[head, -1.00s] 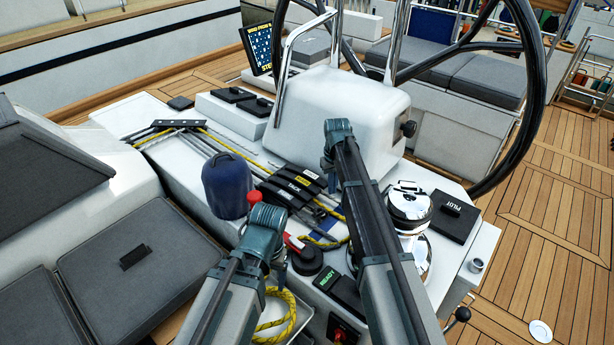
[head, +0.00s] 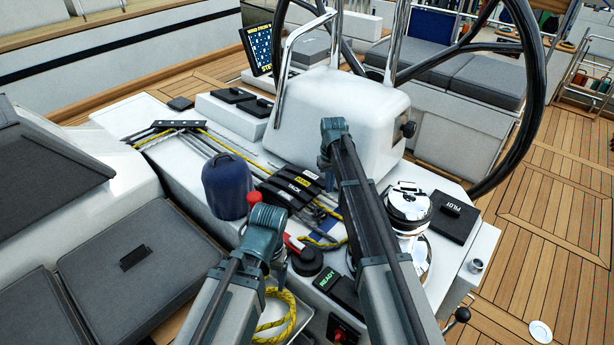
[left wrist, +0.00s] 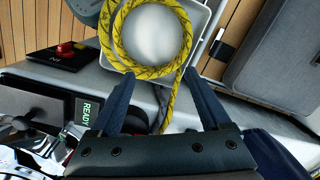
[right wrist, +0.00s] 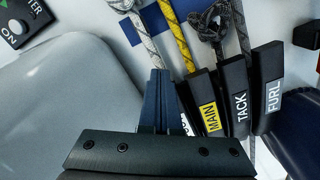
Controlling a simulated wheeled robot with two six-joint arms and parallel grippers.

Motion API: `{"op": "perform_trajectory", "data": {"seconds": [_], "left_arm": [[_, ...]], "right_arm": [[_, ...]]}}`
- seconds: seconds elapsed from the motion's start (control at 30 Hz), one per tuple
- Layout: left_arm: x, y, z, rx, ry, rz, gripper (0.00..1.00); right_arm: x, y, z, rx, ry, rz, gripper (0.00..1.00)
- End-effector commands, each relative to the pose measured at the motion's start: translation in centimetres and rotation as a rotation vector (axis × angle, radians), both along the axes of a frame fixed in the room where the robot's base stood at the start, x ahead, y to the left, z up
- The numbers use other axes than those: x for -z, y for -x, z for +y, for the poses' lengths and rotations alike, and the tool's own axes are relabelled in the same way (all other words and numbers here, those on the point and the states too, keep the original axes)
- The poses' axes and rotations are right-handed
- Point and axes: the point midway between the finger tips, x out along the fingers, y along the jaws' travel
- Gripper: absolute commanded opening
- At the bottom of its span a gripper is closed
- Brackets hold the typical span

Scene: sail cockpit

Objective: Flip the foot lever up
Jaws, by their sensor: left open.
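A bank of black clutch levers (head: 289,193) sits on the white console in the head view. In the right wrist view the labels MAIN (right wrist: 210,115), TACK (right wrist: 240,102) and FURL (right wrist: 268,88) are readable. The lever left of MAIN (right wrist: 187,122) has a white label mostly hidden by my gripper, so I cannot read FOOT on it. My right gripper (right wrist: 160,74) is shut, its fingers together just left of that lever; whether they touch it is unclear. My left gripper (left wrist: 162,92) is open and empty, with yellow rope beyond its fingers.
A blue winch cover (head: 227,186) stands left of the levers, a chrome winch (head: 409,207) right. The white steering pedestal (head: 345,110) rises behind. A yellow rope coil (left wrist: 110,35) lies in a tray near the READY display (head: 341,290). Grey cushions lie left.

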Motion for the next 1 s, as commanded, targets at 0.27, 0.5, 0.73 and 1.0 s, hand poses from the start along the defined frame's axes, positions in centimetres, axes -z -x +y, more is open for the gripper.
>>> {"op": "perform_trajectory", "data": {"seconds": [0.27, 0.5, 0.73, 1.0], "left_arm": [[-1.8, 0.0, 0.0, 0.0, 0.0, 0.0, 0.81], [-1.8, 0.0, 0.0, 0.0, 0.0, 0.0, 0.81], [-2.0, 0.0, 0.0, 0.0, 0.0, 0.0, 0.81], [-3.5, 0.0, 0.0, 0.0, 0.0, 0.0, 0.81]], "right_arm": [[-1.8, -0.5, 0.4, -0.001, -0.002, -0.005, 0.0], [-1.8, -0.7, 0.6, -0.001, -0.003, -0.007, 0.0], [-2.0, -0.8, 0.7, -0.002, -0.004, -0.007, 0.0], [-3.5, -1.2, 1.1, -0.003, -0.006, -0.007, 0.0]]}}
